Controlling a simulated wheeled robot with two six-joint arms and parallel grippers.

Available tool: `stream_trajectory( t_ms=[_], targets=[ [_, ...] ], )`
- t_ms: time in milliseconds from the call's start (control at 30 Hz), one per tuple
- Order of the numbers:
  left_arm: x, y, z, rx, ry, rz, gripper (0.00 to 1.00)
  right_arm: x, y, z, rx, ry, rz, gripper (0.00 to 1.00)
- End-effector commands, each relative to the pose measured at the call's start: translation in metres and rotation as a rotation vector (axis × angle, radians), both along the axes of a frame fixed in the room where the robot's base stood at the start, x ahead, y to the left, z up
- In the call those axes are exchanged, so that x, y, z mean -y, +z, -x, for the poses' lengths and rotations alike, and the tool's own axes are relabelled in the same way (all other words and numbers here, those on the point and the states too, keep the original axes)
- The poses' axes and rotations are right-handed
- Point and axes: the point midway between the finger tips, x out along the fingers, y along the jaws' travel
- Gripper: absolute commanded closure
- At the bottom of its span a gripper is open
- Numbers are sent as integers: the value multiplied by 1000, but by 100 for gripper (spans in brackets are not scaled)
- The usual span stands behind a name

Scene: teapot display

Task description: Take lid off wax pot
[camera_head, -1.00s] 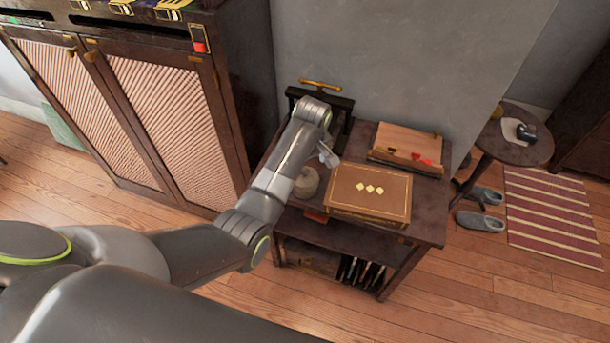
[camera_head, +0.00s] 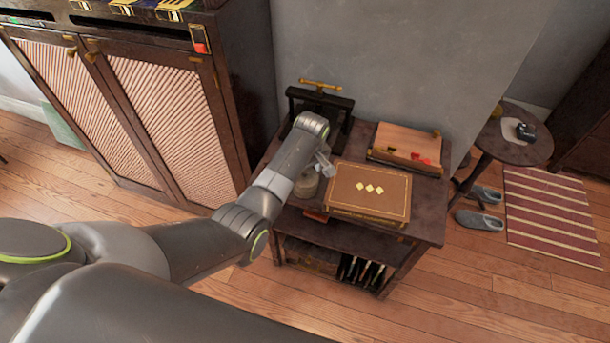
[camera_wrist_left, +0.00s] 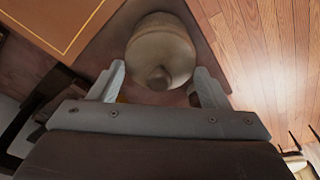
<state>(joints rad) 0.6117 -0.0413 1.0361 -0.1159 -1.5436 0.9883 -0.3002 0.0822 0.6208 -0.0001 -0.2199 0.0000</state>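The wax pot (camera_head: 307,184) is a small round beige pot on the dark wooden side table, left of the brown book-like box. In the left wrist view the pot (camera_wrist_left: 160,50) shows from above, with its lid (camera_wrist_left: 160,68) on and a small round knob (camera_wrist_left: 159,78). My left gripper (camera_head: 323,165) is over the pot in the head view, partly covering it. In the left wrist view its two fingers (camera_wrist_left: 158,78) are open, one on each side of the knob, with nothing clasped. My right gripper is not in view.
The brown box with gold diamonds (camera_head: 370,191) lies right of the pot. A wooden case (camera_head: 404,147) is behind it, and a dark press with a brass handle (camera_head: 320,100) stands at the back left. A tall cabinet (camera_head: 160,100) is to the left.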

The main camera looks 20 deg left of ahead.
Motion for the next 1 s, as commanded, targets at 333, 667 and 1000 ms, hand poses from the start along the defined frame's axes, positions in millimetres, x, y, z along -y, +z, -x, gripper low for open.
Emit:
stream_trajectory(
  t_ms=[333, 667, 1000],
  targets=[
    [0, 0, 0, 0, 0, 0, 55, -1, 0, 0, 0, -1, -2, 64],
    [0, 25, -1, 5, 0, 1, 55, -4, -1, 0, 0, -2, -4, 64],
    [0, 87, -1, 4, 0, 0, 55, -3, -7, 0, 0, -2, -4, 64]
  ],
)
